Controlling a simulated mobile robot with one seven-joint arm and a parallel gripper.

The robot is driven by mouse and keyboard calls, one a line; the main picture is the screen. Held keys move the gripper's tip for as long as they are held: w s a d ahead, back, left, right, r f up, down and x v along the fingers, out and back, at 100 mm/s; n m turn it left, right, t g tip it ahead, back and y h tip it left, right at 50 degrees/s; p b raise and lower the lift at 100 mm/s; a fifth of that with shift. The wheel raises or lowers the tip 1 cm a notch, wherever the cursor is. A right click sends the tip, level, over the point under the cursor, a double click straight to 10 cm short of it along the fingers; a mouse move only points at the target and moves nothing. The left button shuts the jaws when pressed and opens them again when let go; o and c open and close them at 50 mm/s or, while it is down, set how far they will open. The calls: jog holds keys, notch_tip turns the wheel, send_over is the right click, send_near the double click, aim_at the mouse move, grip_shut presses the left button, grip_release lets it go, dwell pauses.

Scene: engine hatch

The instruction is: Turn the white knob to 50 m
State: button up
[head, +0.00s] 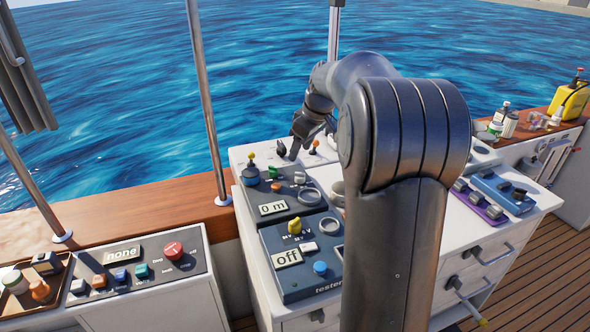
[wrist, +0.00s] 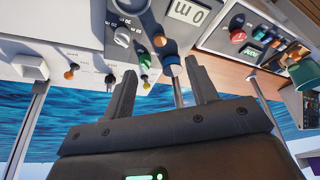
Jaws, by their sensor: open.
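The panel with the "0 m" display (head: 273,208) stands on the white cabinet in the head view. A small white knob (head: 300,177) sits on its upper part. In the wrist view the display reading "0 m" (wrist: 187,12) shows upside down, and a pale knob with scale marks (wrist: 122,37) lies at upper left. My gripper (head: 288,150) hangs behind the panel's far edge, above and beyond the knob. In the wrist view its two fingers (wrist: 161,66) are spread with nothing held between them. No contact with the knob shows.
A tester panel reading "off" (head: 287,258) lies nearer. My arm covers the cabinet's middle. A console reading "none" (head: 122,252) stands left.

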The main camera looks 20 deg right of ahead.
jog(key=n+y, duration=0.1)
jog(key=n, duration=0.1)
send_near(302, 173)
jog(key=r, duration=0.1)
jog(key=x, duration=1.1)
jog(key=shift+s+d, duration=0.1)
jog(key=shift+s, duration=0.05)
jog(key=shift+c, duration=0.2)
jog(key=c, duration=0.9)
